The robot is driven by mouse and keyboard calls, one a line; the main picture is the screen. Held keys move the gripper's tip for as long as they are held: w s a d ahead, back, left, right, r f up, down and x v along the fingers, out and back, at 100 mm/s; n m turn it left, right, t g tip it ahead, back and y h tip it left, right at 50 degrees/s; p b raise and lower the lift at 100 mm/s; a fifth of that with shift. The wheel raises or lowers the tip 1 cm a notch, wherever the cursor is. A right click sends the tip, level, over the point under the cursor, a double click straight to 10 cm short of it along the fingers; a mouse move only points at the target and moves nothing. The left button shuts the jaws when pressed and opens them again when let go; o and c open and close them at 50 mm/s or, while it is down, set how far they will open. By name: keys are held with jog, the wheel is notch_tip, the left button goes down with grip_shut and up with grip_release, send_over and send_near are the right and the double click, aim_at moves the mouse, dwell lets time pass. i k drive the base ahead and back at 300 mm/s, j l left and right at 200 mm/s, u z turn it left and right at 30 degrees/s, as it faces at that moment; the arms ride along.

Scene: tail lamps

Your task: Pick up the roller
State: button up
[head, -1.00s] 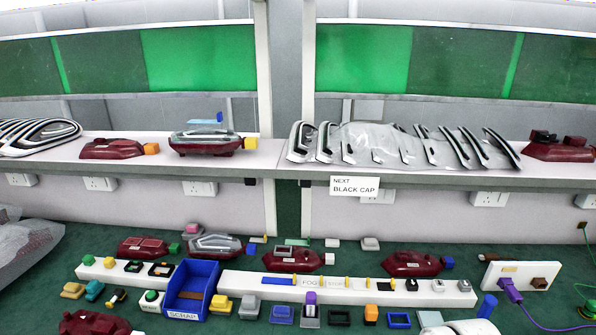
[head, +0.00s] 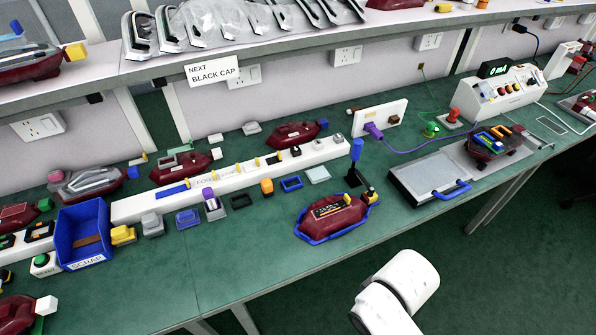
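My white arm link shows at the lower right, off the bench's front edge. My gripper is not in view.
The long white rack (head: 232,183) holds small parts, with several coloured blocks in front. A blue scrap bin (head: 84,232) stands at left. A grey plate with a blue handle (head: 450,190) and a test box (head: 503,95) stand at right. Bench around the lamp is mostly clear.

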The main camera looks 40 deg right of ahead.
aim_at(153, 225)
jog(key=i+j+u, duration=0.25)
jog(key=i+j, duration=0.5)
jog(key=i+j+u, duration=0.25)
jog(key=i+j, duration=0.6)
